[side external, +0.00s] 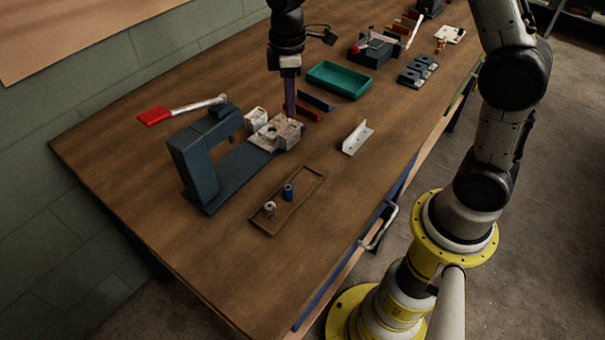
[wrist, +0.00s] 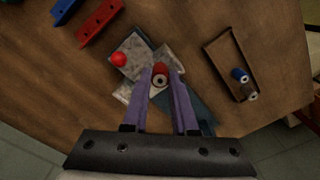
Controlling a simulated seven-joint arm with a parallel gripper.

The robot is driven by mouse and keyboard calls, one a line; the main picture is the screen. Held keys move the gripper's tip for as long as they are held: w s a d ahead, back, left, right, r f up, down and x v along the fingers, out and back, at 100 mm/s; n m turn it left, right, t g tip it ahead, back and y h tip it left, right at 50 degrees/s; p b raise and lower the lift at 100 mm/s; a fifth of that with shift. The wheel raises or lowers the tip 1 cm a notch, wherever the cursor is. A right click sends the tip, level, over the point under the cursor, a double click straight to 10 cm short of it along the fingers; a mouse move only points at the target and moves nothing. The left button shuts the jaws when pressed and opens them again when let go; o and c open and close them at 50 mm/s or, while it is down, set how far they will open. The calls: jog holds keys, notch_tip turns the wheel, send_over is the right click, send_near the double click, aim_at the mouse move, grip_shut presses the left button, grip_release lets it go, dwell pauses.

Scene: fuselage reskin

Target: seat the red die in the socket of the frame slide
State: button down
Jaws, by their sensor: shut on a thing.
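My gripper (wrist: 160,76) is shut on the red die (wrist: 160,70), held upright between its purple fingertips, with the die's pale holed end facing the wrist camera. In the side view, my gripper (side external: 290,112) points down just behind the grey metal block (side external: 288,131) at the end of the dark C-shaped frame (side external: 190,165); the die is hidden there. In the wrist view, pale grey metal pieces (wrist: 172,56) lie below the die. The fingers and die cover the area directly under it, so I cannot tell whether the die touches a socket.
A wooden tray (side external: 312,190) holds a blue die (side external: 288,192) and a pale die (side external: 270,209). A red knob (wrist: 118,59) stands close beside my fingers.

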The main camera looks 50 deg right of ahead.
jog(key=s+a+r+n, duration=0.2)
jog(key=s+n, duration=0.3)
jog(key=s, duration=0.6)
jog(key=s+a+r+n, duration=0.2)
jog(key=s+n, duration=0.4)
jog(key=s, duration=0.6)
jog(key=shift+s+a+r, duration=0.2)
jog(key=shift+s+r, duration=0.05)
jog(key=shift+r, duration=0.4)
jog(key=w+a+f, duration=0.1)
jog(key=w+f, duration=0.2)
jog(key=w, duration=0.1)
jog(key=w+a+f, duration=0.1)
jog(key=w+f, duration=0.2)
jog(key=w, duration=0.1)
jog(key=w+a+f, duration=0.1)
jog(key=w+f, duration=0.2)
jog(key=w, duration=0.1)
jog(key=shift+w+a, duration=0.25)
jog(key=shift+w, duration=0.05)
jog(key=f, duration=0.1)
jog(key=w+f, duration=0.1)
jog(key=f, duration=0.1)
jog(key=shift+a, duration=0.1)
jog(key=shift+f, duration=0.3)
jog(key=shift+f, duration=0.2)
